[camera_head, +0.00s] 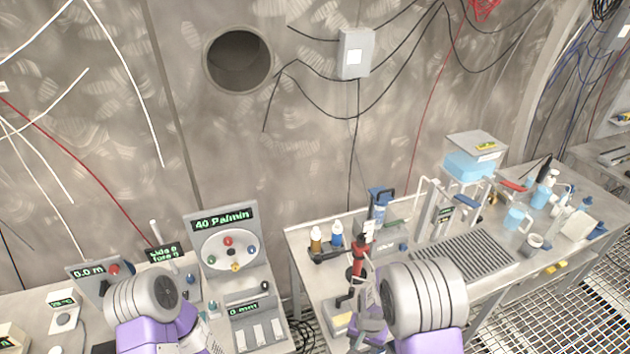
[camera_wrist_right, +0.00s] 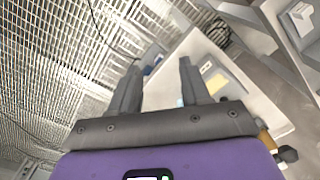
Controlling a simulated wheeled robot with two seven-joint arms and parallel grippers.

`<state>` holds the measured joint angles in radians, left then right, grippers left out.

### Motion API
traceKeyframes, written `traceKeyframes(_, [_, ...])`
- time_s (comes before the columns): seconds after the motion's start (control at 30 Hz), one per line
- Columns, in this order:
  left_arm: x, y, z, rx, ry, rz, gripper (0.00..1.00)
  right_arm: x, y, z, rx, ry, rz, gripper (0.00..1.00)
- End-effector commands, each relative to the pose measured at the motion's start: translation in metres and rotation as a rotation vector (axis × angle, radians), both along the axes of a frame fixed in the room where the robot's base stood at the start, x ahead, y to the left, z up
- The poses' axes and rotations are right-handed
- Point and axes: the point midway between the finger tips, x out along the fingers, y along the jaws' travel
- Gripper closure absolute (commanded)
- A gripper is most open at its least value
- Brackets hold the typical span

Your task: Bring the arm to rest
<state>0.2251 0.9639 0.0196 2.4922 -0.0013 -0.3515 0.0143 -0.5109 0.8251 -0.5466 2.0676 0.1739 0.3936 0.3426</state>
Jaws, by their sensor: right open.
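My right arm (camera_head: 427,300) comes in at the bottom centre-right, its grey joint and purple links in front of the near table edge. In the right wrist view my right gripper (camera_wrist_right: 158,85) has its two dark fingers spread apart, with nothing between them. Beyond the fingers are a pale table surface and the floor grating. My left arm (camera_head: 148,300) shows at the bottom left in front of the instrument panels. I cannot make out its gripper.
A dial panel (camera_head: 226,245) reading "40 Pa/min" stands at the left. The right table holds a red stand (camera_head: 357,262), small bottles (camera_head: 316,240), a ribbed grey tray (camera_head: 478,254), a blue-filled container (camera_head: 470,165) and a jug (camera_head: 515,220). Metal grating (camera_head: 535,310) lies in front.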

Motion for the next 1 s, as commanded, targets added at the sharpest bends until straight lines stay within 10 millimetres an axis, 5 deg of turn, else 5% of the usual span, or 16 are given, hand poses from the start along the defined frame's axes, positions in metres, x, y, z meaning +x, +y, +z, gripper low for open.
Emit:
traceKeyframes(0.27, [0.001, 0.000, -0.042, 0.000, -0.001, 0.000, 0.57, -0.050, -0.009, -0.098, 0.071, 0.026, 0.063, 0.53])
traceKeyframes(0.5, [0.001, 0.000, -0.093, 0.000, -0.001, 0.000, 0.57, -0.113, 0.010, -0.185, 0.225, -0.010, 0.131, 0.53])
traceKeyframes(0.67, [0.001, 0.000, -0.110, 0.000, -0.001, 0.000, 0.57, -0.133, 0.026, -0.204, 0.307, -0.066, 0.149, 0.53])
traceKeyframes(1.0, [0.002, 0.000, -0.112, 0.000, -0.002, 0.001, 0.57, -0.137, 0.033, -0.204, 0.337, -0.096, 0.157, 0.53])
